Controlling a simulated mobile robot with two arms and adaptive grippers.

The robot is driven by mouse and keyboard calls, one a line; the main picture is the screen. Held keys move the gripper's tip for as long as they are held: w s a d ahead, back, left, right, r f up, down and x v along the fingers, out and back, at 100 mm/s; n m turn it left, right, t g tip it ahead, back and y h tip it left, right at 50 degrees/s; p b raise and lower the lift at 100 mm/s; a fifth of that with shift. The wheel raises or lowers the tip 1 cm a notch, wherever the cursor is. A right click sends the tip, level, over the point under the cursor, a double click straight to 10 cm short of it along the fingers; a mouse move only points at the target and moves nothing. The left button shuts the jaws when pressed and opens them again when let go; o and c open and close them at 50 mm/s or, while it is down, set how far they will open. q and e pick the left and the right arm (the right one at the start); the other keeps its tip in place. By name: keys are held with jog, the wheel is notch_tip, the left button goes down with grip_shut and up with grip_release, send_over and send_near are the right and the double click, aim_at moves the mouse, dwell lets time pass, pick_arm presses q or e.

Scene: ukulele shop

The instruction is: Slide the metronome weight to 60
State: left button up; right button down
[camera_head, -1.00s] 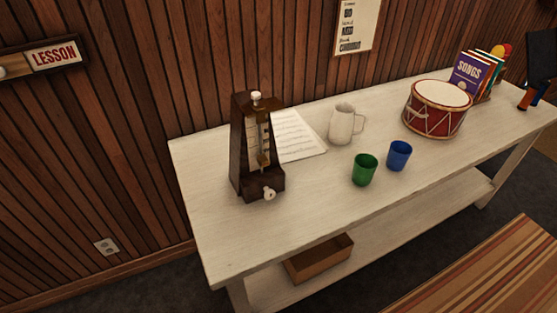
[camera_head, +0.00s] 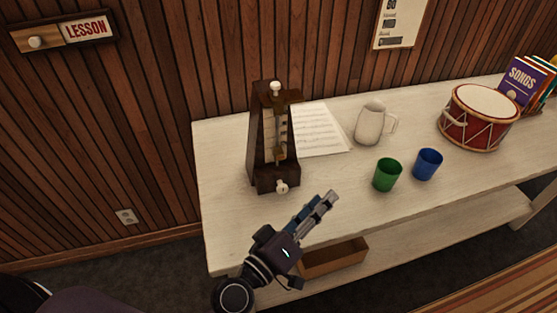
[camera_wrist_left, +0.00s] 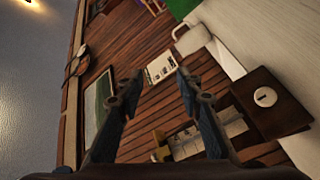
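The metronome (camera_head: 258,150) is a dark wooden upright case on the left part of the white table. It has a pale scale, a white top knob and a white winding key low on its front. A small brass weight (camera_head: 279,153) appears low on its rod; the scale numbers are too small to read. My left gripper (camera_head: 326,203) is open and empty, in front and to the right of the metronome, apart from it. In the left wrist view the metronome (camera_wrist_left: 285,112) lies at the right, turned sideways, outside the open fingers (camera_wrist_left: 160,78).
Sheet music (camera_head: 322,133) lies beside the metronome. A white mug (camera_head: 369,125), green cup (camera_head: 387,176), blue cup (camera_head: 427,164) and red drum (camera_head: 464,130) stand to the right. A box (camera_head: 335,258) sits on the lower shelf. The front left tabletop is bare.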

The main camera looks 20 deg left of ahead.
pick_arm(q)
jog(key=w+a+r+n+t+y, duration=0.2)
jog(key=w+a+n+y, duration=0.1)
jog(key=a+n+y, duration=0.4)
jog(key=n+g+y, duration=0.1)
jog(key=n+y, duration=0.3)
jog(key=n, duration=0.3)
send_near(279, 158)
jog(key=w, duration=0.1)
jog(key=p+x, duration=0.1)
jog(key=x, duration=0.7)
jog(key=shift+a, duration=0.15)
jog(key=shift+s, duration=0.1)
jog(key=shift+c, duration=0.3)
grip_shut()
